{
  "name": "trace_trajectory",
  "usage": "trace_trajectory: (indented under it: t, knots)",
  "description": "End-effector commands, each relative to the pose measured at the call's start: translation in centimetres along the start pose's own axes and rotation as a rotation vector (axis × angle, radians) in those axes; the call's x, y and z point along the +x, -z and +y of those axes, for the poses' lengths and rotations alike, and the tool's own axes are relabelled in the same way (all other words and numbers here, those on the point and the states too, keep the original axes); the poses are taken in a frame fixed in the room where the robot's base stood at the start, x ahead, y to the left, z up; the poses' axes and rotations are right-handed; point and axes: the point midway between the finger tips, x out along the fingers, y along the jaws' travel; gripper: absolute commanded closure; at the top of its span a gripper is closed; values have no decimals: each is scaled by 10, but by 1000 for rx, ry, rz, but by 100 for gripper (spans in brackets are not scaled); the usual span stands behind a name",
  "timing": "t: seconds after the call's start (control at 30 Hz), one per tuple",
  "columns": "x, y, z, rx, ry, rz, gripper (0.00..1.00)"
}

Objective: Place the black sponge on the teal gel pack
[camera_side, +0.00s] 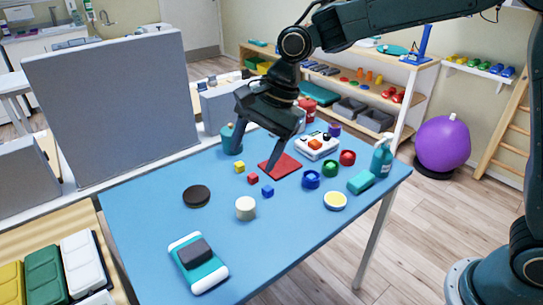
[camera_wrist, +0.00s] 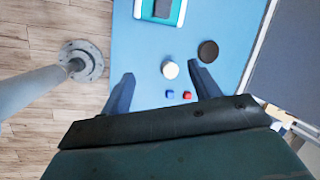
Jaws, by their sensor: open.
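The black sponge (camera_side: 194,252) lies on top of the teal gel pack (camera_side: 206,276), a white-edged teal pad near the front left of the blue table. In the wrist view the sponge (camera_wrist: 163,8) and gel pack (camera_wrist: 147,10) show at the top edge, partly cut off. The sponge rests within the pack's outline, a little toward one side. My gripper (camera_side: 256,148) is open and empty, above the middle of the table and well apart from the sponge. Both fingers also show in the wrist view (camera_wrist: 162,74), spread apart, with nothing held between them.
A cream cylinder (camera_side: 245,208), a dark round disc (camera_side: 197,196) and small red (camera_side: 252,178) and blue (camera_side: 268,191) cubes stand between gripper and pack. The table's front right is clear.

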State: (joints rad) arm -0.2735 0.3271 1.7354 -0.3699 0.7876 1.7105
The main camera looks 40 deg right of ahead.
Motion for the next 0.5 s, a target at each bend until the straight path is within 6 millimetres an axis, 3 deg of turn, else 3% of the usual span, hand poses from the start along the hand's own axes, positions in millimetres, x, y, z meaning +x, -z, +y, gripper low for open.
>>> trace_trajectory:
  t: [0.03,0.2,0.5]
  knots:
    - [-15,4,8,-42,14,16,38]
    - [-55,15,38,-206,42,72,38]
    - [-111,30,101,-491,58,183,38]
